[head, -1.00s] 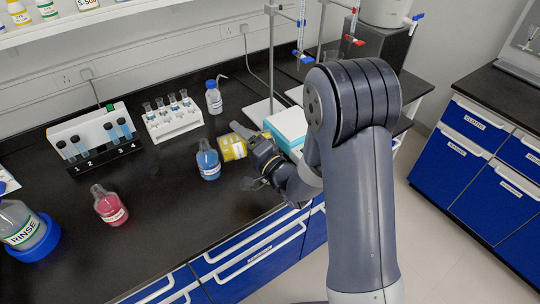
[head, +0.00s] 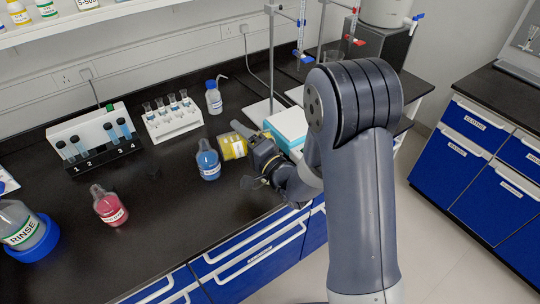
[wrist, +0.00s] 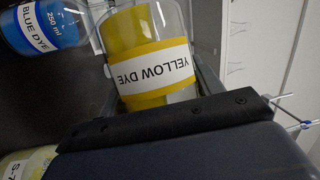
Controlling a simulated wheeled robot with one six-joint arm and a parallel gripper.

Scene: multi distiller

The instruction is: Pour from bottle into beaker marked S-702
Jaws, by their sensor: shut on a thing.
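My gripper (head: 250,160) is shut on a clear bottle labelled YELLOW DYE (head: 233,148), which is held tilted over just right of the blue bottle. In the wrist view the yellow dye bottle (wrist: 150,50) shows large, its label upside down and yellow liquid inside. A container with a label starting "S-7" (wrist: 22,164) and pale yellow contents shows at the lower left of the wrist view. The rest of its label is cut off or hidden, so I cannot read the full number. I cannot make it out in the head view, where my arm and gripper cover part of the bench.
A BLUE DYE bottle (head: 208,162) stands close left of the held bottle. A red bottle (head: 108,206), a RINSE bottle (head: 22,228), tube racks (head: 174,122) and a blue-capped bottle (head: 214,98) stand around. A white-blue device (head: 287,125) is behind the gripper.

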